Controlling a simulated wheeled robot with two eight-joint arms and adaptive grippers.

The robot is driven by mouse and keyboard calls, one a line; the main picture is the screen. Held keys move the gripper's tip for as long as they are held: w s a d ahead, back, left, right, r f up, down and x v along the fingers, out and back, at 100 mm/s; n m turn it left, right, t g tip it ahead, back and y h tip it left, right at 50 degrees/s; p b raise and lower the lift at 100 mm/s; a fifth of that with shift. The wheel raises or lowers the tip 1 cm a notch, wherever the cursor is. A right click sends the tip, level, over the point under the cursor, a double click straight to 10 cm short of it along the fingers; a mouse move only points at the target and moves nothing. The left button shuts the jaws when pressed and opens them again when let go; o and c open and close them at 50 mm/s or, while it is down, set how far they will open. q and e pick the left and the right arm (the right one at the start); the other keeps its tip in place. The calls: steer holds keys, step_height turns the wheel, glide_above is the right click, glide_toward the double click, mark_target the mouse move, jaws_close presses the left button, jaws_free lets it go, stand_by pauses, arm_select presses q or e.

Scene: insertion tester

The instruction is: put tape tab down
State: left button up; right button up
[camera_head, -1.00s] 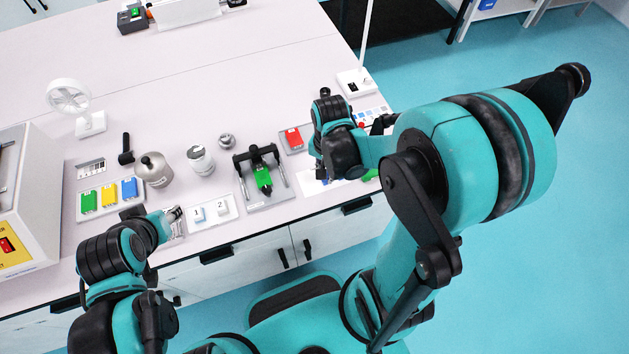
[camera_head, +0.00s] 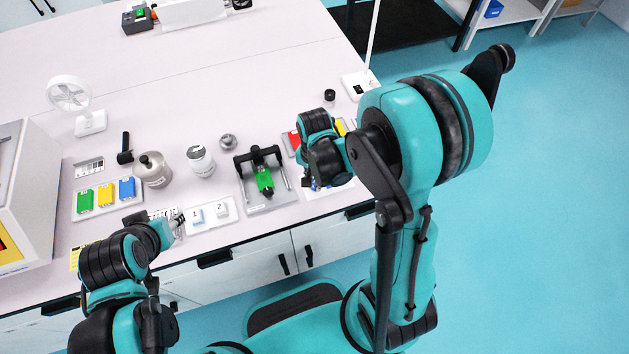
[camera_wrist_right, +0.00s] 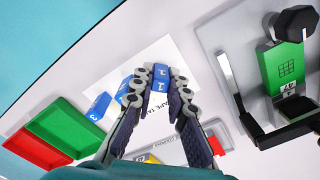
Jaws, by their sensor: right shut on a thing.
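My right gripper (camera_wrist_right: 160,88) is shut on a blue tape tab (camera_wrist_right: 158,84) with a white digit 1. The tab is between the fingertips, over or close to a white sheet (camera_wrist_right: 146,54) with partly hidden "TAPE TA" lettering. I cannot tell whether the held tab touches the sheet. Another blue tab (camera_wrist_right: 100,106), marked 3, lies to the left of the fingers, with more blue close beside them. In the head view my right gripper (camera_head: 318,182) is at the table's front edge, its tips mostly hidden. My left gripper (camera_head: 177,224) is at the front left; its opening is unclear.
A fixture with a green block (camera_head: 264,180) stands left of my right gripper; it also shows in the wrist view (camera_wrist_right: 285,68). A white plate (camera_head: 210,212) with numbered pads is near my left gripper.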

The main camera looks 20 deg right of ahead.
steer(key=o, duration=0.8)
steer(key=shift+r+p, duration=0.35)
steer(key=shift+r, duration=0.05)
steer(key=s+r+n+t+p, duration=0.1)
steer(key=s+r+n+t, duration=0.1)
steer(key=r, duration=0.5)
steer(key=s+r+n+t+p, duration=0.2)
steer(key=r+n, duration=0.2)
steer(key=r, duration=0.3)
steer(key=s+r+n+t+p, duration=0.1)
steer(key=s+r+n+t, duration=0.1)
steer(key=r, duration=0.5)
steer(key=shift+a+r+n+t, duration=0.15)
steer(key=shift+a+n+t, duration=0.4)
steer(key=shift+n, duration=0.25)
steer(key=shift+d, duration=0.1)
